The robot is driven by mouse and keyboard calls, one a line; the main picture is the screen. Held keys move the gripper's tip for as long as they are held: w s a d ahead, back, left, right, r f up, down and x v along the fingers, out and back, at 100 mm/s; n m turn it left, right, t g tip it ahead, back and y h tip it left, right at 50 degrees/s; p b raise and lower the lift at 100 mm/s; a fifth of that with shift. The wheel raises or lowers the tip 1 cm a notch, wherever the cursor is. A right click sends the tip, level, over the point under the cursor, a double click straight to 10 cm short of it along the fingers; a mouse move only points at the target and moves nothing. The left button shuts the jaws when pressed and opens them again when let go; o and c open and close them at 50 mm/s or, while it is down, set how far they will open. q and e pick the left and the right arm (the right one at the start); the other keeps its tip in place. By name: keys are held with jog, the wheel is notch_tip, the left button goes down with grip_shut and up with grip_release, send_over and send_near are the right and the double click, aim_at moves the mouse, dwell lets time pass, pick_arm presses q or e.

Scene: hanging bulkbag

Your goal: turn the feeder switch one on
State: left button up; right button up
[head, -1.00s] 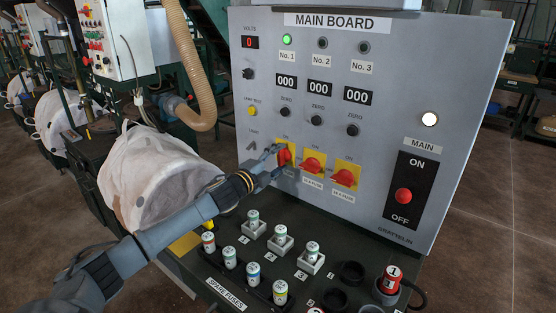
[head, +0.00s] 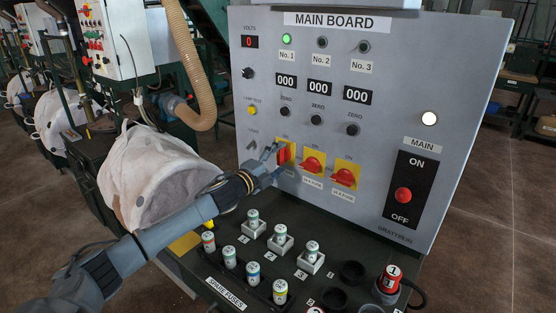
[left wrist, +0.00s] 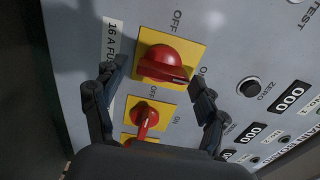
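Feeder switch one (head: 284,154) is a red rotary handle on a yellow plate, the leftmost of three on the main board. Its handle stands upright, toward its ON label; in the left wrist view the same handle (left wrist: 168,63) lies a quarter turn from its neighbour's. My left gripper (head: 271,160) is at this switch. In the left wrist view its fingers (left wrist: 158,88) are spread on either side of the handle, with visible gaps. The green No. 1 lamp (head: 287,39) is lit. My right gripper is not in view.
Two more red switches, the middle (head: 313,164) and right (head: 345,176), sit close by on the right. Fuses stand on the ledge below, including the spare fuses (head: 252,272). The MAIN switch (head: 403,195) is at the board's right. White bags (head: 155,180) hang at left.

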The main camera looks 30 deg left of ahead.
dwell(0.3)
pick_arm(q)
jog(key=s+a, duration=0.1)
jog(key=s, duration=1.1)
jog(key=shift+r, duration=0.1)
dwell(0.4)
